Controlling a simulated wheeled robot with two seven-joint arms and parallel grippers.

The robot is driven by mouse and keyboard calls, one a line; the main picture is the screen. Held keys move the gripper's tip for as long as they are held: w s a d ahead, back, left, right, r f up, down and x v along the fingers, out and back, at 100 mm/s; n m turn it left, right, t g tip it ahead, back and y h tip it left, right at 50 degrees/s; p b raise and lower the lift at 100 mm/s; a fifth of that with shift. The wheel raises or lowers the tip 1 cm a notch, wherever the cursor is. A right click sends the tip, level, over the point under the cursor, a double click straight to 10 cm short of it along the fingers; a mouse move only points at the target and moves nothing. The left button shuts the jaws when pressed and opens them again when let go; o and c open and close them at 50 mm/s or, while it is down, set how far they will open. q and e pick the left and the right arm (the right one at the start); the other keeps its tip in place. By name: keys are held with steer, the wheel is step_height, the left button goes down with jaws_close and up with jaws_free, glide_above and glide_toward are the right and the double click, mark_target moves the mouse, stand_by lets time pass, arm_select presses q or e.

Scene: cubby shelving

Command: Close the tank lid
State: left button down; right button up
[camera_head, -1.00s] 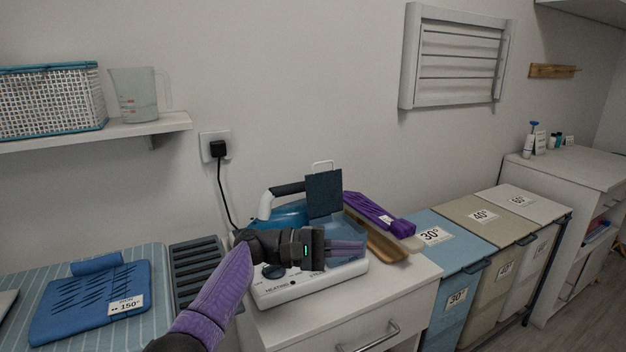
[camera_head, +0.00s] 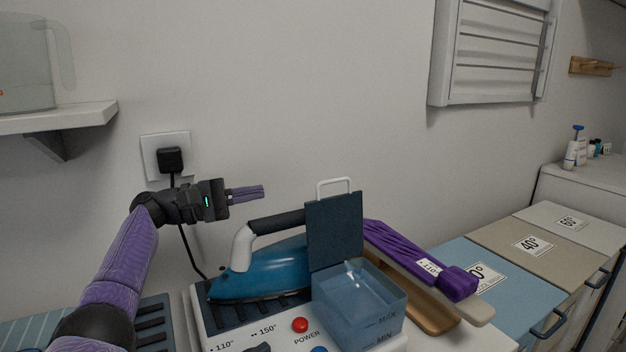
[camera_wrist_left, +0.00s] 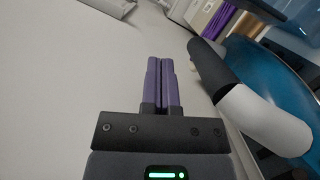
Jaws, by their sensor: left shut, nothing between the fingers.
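The tank lid (camera_head: 335,229) is a dark flat panel with a pale wire handle (camera_head: 334,184) on its top edge. It stands upright, open, at the back of the translucent blue water tank (camera_head: 359,304). The tank sits on the white steam station beside the blue iron (camera_head: 262,272). My left gripper (camera_head: 262,191) is shut and empty, in the air behind and above the iron's handle, to the left of the lid. In the left wrist view the shut fingers (camera_wrist_left: 162,82) point along the wall, with the iron (camera_wrist_left: 268,95) to their right. My right gripper is not in view.
The iron's dark handle (camera_head: 277,223) lies between my left gripper and the tank. A purple folded cloth (camera_head: 415,258) labelled 110 lies right of the tank. A black plug (camera_head: 170,160) with a cord is on the wall behind my arm.

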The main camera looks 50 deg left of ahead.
mark_target(336, 222)
arm_select(q)
steer(key=b+x, duration=0.1)
steer(key=x, duration=0.8)
steer(key=shift+d, duration=0.25)
steer(key=d, duration=0.1)
steer(key=d+r+b, duration=0.1)
steer(key=d, duration=0.2)
steer(key=shift+s+r+b, duration=0.2)
steer(key=shift+s+b, duration=0.05)
steer(key=shift+b, duration=0.15)
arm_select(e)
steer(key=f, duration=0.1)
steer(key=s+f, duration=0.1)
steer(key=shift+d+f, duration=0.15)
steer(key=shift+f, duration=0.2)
